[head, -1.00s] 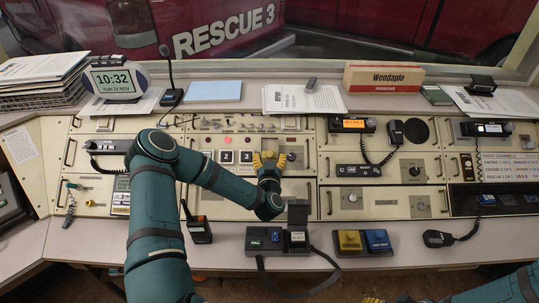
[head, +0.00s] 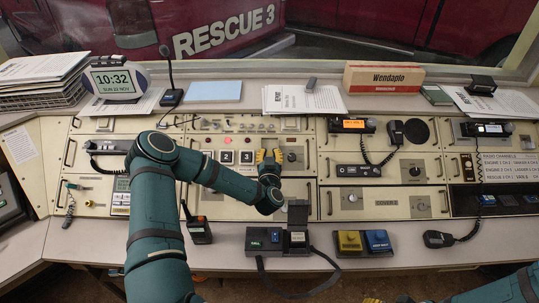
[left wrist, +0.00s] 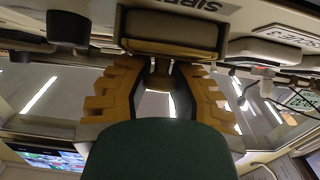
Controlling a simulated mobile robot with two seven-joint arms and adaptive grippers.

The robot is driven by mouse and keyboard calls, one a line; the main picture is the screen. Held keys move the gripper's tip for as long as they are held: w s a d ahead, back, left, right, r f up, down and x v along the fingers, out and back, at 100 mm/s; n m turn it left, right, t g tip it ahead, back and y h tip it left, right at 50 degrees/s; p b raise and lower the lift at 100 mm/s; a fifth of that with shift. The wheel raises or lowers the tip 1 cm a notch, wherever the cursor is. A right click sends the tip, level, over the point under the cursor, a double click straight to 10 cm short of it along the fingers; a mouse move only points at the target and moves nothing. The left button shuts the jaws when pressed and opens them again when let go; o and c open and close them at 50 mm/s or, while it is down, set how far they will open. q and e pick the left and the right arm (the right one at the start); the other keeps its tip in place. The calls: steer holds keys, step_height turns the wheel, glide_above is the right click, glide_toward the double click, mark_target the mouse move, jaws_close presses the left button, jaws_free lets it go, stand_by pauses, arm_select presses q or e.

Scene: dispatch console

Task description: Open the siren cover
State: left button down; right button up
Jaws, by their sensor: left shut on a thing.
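The siren cover (left wrist: 172,35) is a box-shaped part on the console panel, with a "SIREN" label (left wrist: 195,5) beside it in the left wrist view. In the head view it is mostly hidden behind my left gripper. My left gripper (head: 269,157) has yellow fingers and is at the panel just right of the counter showing 2 and 3. In the left wrist view its fingers (left wrist: 160,75) close on the cover's edge. How far the cover is tilted cannot be told. Of my right gripper only a yellow sliver (head: 372,300) shows at the bottom edge.
A dark knob (head: 291,157) is close to the right of my left gripper. A black box with a raised lid (head: 298,212) stands on the desk below. Yellow and blue pedals (head: 362,241) lie to its right.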

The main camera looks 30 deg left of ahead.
arm_select(q)
steer(key=shift+w+a+r, duration=0.55)
steer(key=shift+w+r, duration=0.1)
steer(key=shift+w, duration=0.25)
steer(key=shift+w+a+r, duration=0.5)
steer(key=shift+w+r, duration=0.1)
steer(key=shift+w, duration=0.25)
steer(key=c, duration=0.7)
jaws_free()
steer(key=v, duration=1.2)
